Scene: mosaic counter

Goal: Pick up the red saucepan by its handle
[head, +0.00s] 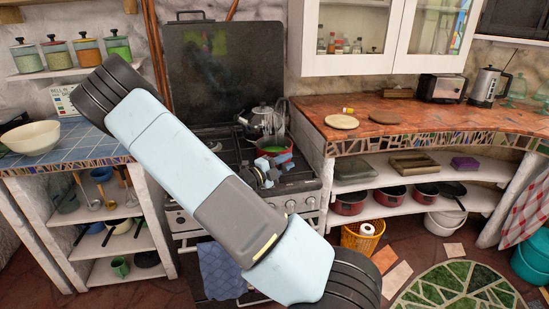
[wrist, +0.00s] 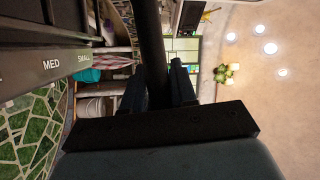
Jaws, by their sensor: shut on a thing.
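The red saucepan (head: 289,152) sits on the stove top (head: 308,182), with something green inside it. My gripper (head: 270,163) is at its near side and partly covers it. In the wrist view, my gripper (wrist: 156,78) is shut on the saucepan's dark handle (wrist: 149,38), which runs between the two fingers. The head view does not show the handle clearly, and I cannot tell whether the pan is lifted off the stove.
The raised dark stove lid (head: 205,75) is behind. A wooden counter (head: 400,112) with round boards is at right. A blue tiled counter (head: 75,142) with a cream bowl (head: 30,138) is at left.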

